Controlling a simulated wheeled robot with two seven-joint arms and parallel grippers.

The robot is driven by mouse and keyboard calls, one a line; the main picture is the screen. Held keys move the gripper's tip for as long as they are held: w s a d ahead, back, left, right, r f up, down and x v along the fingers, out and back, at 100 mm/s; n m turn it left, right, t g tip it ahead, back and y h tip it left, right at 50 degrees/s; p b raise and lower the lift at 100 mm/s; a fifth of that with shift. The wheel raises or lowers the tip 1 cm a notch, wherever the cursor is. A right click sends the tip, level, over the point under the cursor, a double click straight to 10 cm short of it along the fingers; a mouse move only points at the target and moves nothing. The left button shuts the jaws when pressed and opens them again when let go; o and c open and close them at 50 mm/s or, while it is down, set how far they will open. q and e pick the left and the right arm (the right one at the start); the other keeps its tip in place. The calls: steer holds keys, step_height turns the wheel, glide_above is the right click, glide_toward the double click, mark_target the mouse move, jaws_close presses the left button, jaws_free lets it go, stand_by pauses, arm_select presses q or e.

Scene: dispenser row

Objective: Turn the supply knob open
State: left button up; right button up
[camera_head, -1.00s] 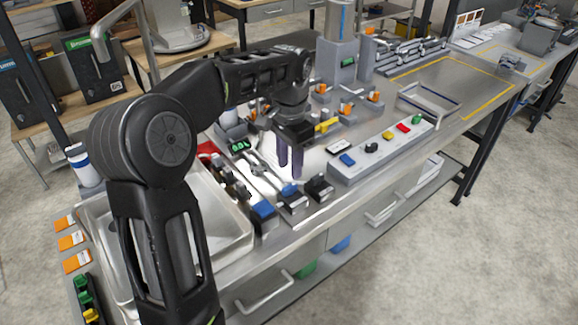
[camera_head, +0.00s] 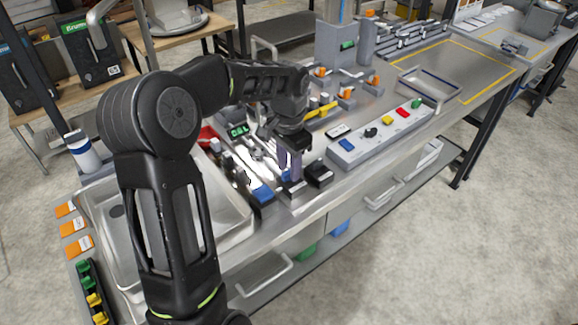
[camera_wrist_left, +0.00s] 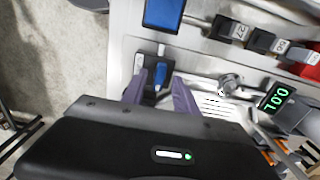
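My left gripper (camera_head: 290,163) hangs over the front of the metal bench with its two purple-grey fingers apart. In the left wrist view the open fingers (camera_wrist_left: 158,98) point at a small black block with an upright blue handle (camera_wrist_left: 160,75), which looks like the supply knob. The blue handle shows between the fingertips; I cannot tell whether either finger touches it. In the head view the fingers partly cover this block (camera_head: 293,188). A metal tap (camera_wrist_left: 229,84) and a green-lit display (camera_wrist_left: 275,97) are to its right. My right gripper is not in view.
A grey button panel (camera_head: 383,132) stands right of the gripper. A blue-topped block (camera_head: 262,194) and a black block (camera_head: 319,176) flank the knob closely. A sink (camera_head: 222,214) lies to the left. The yellow-marked bench area (camera_head: 470,68) at the back right is mostly clear.

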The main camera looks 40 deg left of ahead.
arm_select(q)
steer(key=shift+f, duration=0.55)
jaws_close()
